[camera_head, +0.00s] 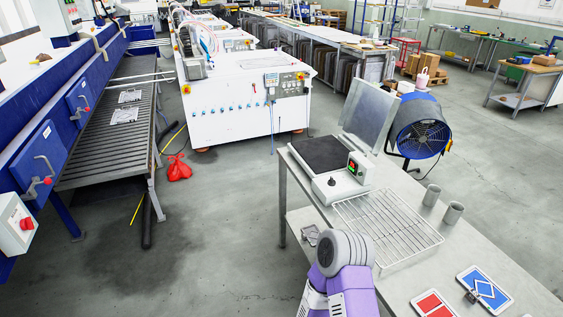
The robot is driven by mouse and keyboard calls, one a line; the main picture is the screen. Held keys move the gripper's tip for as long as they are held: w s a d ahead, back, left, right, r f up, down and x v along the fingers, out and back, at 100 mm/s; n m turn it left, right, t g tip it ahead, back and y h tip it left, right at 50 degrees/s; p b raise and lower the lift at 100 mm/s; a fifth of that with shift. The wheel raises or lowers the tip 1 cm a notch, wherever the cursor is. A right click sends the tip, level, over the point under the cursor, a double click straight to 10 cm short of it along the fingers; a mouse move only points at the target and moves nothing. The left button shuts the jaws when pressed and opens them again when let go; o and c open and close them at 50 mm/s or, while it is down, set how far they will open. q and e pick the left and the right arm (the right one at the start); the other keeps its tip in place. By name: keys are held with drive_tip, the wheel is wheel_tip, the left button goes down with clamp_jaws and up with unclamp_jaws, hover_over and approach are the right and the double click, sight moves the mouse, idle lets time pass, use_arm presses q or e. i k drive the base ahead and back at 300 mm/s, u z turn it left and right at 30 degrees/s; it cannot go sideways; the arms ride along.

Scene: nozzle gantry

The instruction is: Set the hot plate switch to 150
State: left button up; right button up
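The hot plate (340,190) stands on the far end of the metal table, with a dark square top. A small black knob (331,182) sits on its white front; its setting is too small to read. A box with a small green and red display (355,165) stands at the right corner of the hot plate; its digits cannot be read. A purple and grey link of my arm rises from the bottom edge, in front of the table and apart from the hot plate. Neither of my grippers shows in this view.
A wire rack (388,228) lies right of the hot plate. Two grey cups (442,204) stand beyond it. Red (433,304) and blue (485,289) panels lie at the near right. A blue fan (420,137) stands behind the table.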

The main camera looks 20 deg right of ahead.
sight(331, 182)
drive_tip(key=z, duration=0.4)
drive_tip(key=i, duration=1.45)
drive_tip(key=z, duration=0.9)
